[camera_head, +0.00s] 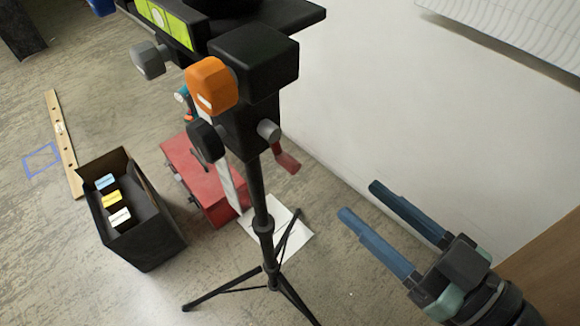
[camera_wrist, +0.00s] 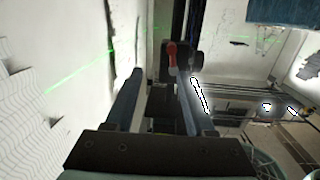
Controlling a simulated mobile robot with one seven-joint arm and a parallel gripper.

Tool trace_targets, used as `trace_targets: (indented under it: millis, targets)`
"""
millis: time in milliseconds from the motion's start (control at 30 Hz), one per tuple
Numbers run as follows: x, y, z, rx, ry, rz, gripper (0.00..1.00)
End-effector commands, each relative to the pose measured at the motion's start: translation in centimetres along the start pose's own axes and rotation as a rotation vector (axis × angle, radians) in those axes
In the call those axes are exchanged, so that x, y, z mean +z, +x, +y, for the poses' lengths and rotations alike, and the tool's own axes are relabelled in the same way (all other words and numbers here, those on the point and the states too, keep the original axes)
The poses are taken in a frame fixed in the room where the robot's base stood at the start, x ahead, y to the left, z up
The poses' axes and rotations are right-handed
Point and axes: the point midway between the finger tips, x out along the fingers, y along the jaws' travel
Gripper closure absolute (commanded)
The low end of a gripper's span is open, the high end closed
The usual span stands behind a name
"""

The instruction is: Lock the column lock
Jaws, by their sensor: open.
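A black tripod (camera_head: 262,205) stands on the floor with a black head block (camera_head: 250,62) on top. My gripper (camera_head: 360,200) is open and empty, right of the tripod. Its two blue fingers also show in the wrist view (camera_wrist: 154,75).
An orange knob (camera_head: 211,84), a black knob (camera_head: 206,140) and grey knobs (camera_head: 148,60) jut from the head. A red box (camera_head: 200,175) and a black bin (camera_head: 143,232) with labelled items stand left of the tripod. A white wall (camera_head: 400,100) is behind.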

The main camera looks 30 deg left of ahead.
Motion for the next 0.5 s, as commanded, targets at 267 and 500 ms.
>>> trace_targets:
  millis: [267, 500]
  targets:
    - [1.5, 0.0, -1.7, -0.068, -0.03, 0.04, 0.45]
    - [1.4, 4.6, -2.1, -0.07, -0.03, 0.038, 0.45]
